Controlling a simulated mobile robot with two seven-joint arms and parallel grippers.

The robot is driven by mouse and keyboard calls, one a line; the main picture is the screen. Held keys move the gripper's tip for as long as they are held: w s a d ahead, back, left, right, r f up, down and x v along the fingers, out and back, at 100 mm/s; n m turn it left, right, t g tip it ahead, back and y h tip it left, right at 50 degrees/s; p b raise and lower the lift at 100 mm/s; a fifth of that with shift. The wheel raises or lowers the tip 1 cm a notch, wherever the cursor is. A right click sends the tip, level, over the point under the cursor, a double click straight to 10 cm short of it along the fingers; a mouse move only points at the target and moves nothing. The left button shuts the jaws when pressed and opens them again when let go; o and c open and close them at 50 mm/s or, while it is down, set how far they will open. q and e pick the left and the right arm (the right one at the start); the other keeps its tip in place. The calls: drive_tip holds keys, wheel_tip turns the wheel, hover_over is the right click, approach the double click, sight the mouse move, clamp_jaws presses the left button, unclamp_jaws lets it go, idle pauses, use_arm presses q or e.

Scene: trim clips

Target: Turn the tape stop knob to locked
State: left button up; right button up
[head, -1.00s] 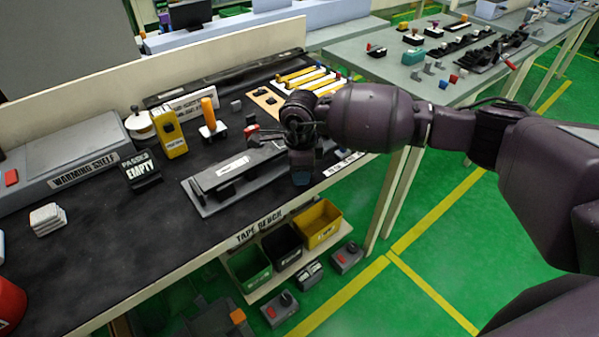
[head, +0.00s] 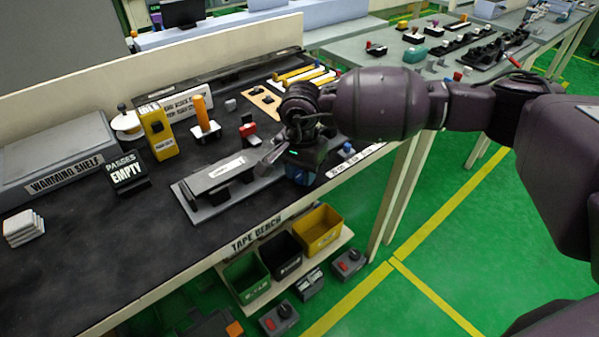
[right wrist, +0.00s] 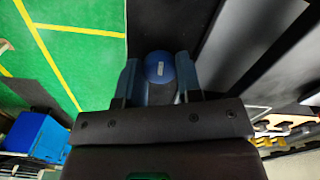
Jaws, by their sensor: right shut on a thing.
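A round blue knob (right wrist: 160,67) with a small white label sits between the two fingers of my right gripper (right wrist: 158,80) in the right wrist view. The fingers are shut on it, one on each side. In the head view my right gripper (head: 300,172) points down at the front edge of the bench, beside the right end of a grey fixture plate (head: 196,214). The gripper hides most of the knob there, and I cannot read its setting. My left gripper is not in view.
The dark tape bench (head: 90,245) holds a yellow device (head: 158,134), an orange-handled tool (head: 202,118), a black "EMPTY" sign (head: 126,174) and a red-topped part (head: 248,128). A yellow bin (head: 319,230) and other bins hang below the front edge.

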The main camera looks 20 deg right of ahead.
drive_tip(key=n, duration=0.1)
drive_tip(key=n+b, duration=0.1)
drive_tip(key=n, duration=0.1)
drive_tip(key=shift+f+n, duration=0.2)
drive_tip(key=shift+n, duration=0.1)
drive_tip(key=n+b, duration=0.2)
drive_tip(key=n, duration=0.1)
drive_tip(key=shift+n, duration=0.3)
drive_tip(key=n+b, duration=0.1)
drive_tip(key=n, duration=0.1)
drive_tip(key=shift+n, duration=0.4)
drive_tip(key=n+b, duration=0.1)
drive_tip(key=n, duration=0.1)
drive_tip(key=shift+n+b, duration=0.3)
drive_tip(key=shift+b, duration=0.05)
drive_tip(key=n+b, duration=0.1)
drive_tip(key=n, duration=0.2)
drive_tip(key=shift+r+n+b, duration=0.15)
drive_tip(key=shift+n+b, duration=0.2)
drive_tip(key=shift+n, duration=0.05)
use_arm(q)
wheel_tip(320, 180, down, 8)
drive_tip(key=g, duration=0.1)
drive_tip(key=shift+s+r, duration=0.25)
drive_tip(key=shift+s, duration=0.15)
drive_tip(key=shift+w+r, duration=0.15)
use_arm(e)
drive_tip(key=shift+r+n, duration=0.1)
drive_tip(key=shift+n, duration=0.2)
